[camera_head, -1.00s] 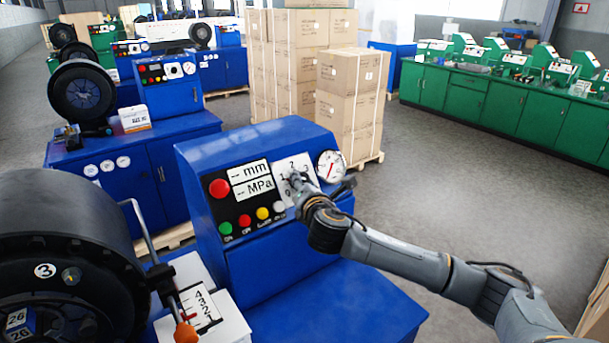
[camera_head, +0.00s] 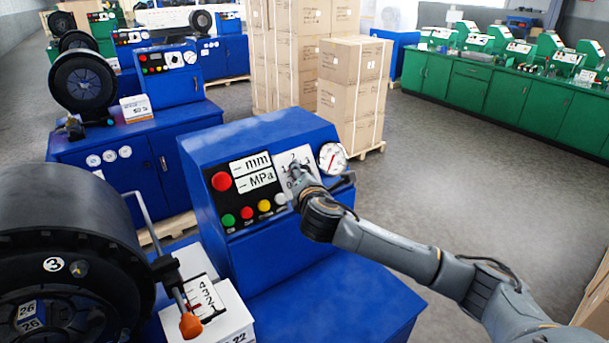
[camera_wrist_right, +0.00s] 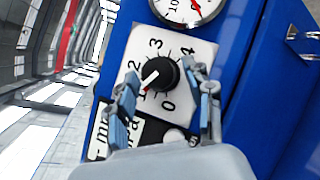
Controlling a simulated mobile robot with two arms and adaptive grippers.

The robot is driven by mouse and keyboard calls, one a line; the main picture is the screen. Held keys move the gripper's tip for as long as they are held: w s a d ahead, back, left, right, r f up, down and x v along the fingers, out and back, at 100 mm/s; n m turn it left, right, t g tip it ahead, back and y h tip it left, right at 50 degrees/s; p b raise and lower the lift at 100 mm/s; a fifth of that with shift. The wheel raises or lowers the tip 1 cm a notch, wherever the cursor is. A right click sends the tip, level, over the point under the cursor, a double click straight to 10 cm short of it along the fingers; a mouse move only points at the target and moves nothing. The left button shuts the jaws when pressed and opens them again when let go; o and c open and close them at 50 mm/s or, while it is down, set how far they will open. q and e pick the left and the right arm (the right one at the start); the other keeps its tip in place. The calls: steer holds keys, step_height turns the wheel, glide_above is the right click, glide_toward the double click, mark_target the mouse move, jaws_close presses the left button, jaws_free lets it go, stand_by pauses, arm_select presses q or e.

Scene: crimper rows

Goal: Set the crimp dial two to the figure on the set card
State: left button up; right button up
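The dial plate (camera_head: 308,187) is white with figures and sits on the blue console, beside a pressure gauge (camera_head: 332,157). In the right wrist view the dial is a black knob (camera_wrist_right: 168,68) with a white pointer, ringed by figures 0 to 4. The pointer aims to the lower left, near the 1. My right gripper (camera_wrist_right: 161,76) is open, its fingers on either side of the knob; I cannot tell whether they touch it. In the head view the right gripper (camera_head: 297,176) covers part of the dial. I cannot make out a set card for certain. My left gripper is not in view.
The console has a red button (camera_head: 221,181), mm and MPa displays and small coloured buttons. A black crimping head (camera_head: 75,225) marked 3, an orange-ended lever (camera_head: 190,325) and a white scale (camera_head: 203,292) stand at the left. Stacked cartons (camera_head: 352,85) stand behind.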

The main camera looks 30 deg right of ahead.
steer(key=shift+s, duration=0.1)
steer(key=v, duration=1.1)
steer(key=shift+s, duration=0.35)
steer(key=shift+a, duration=0.2)
